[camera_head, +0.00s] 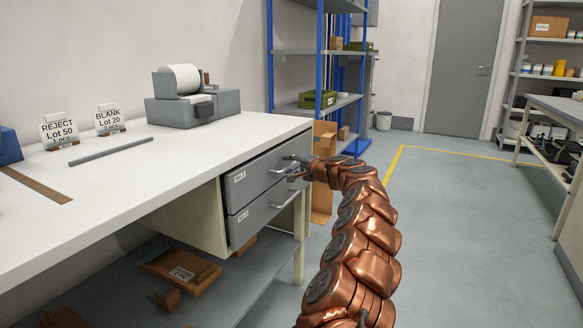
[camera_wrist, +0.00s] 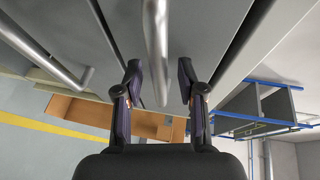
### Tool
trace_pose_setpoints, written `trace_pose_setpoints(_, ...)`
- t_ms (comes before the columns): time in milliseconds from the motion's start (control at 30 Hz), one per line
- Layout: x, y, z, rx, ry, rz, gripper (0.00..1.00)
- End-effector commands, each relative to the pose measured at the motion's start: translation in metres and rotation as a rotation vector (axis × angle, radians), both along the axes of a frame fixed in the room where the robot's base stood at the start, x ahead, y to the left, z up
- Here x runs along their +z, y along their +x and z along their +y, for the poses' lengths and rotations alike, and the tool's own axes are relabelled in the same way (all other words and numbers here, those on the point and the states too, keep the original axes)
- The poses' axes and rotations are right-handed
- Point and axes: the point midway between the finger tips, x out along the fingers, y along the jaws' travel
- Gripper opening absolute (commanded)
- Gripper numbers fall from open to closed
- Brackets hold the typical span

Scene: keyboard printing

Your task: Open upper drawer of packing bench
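The packing bench (camera_head: 150,185) has two grey drawers under its white top at the right end. The upper drawer (camera_head: 250,181) appears closed, with a metal bar handle (camera_head: 279,168) on its front. My gripper (camera_head: 297,169) is at this handle's right part, reached by my copper-coloured arm. In the wrist view my gripper (camera_wrist: 160,78) is open. The upper drawer's handle (camera_wrist: 156,45) lies between its two fingers, with gaps visible on both sides. The lower drawer (camera_head: 250,216) also appears closed; its handle shows in the wrist view (camera_wrist: 55,62) at the upper left.
A grey printer with a paper roll (camera_head: 188,100), REJECT and BLANK signs and a grey bar stand on the bench top. A lower shelf (camera_head: 235,285) holds cardboard pieces. Blue-framed shelving (camera_head: 322,60) stands behind. The floor (camera_head: 450,230) to the right is clear.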

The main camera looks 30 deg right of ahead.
Motion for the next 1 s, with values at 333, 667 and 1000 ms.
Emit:
trace_pose_setpoints(333,-0.0001,0.0013,0.0002,-0.001,-0.001,0.000,0.38)
trace_pose_setpoints(667,-0.0002,0.0013,0.0000,-0.001,-0.001,0.000,0.04)
trace_pose_setpoints(1000,-0.0003,0.0013,0.0000,-0.001,-0.001,0.000,0.00)
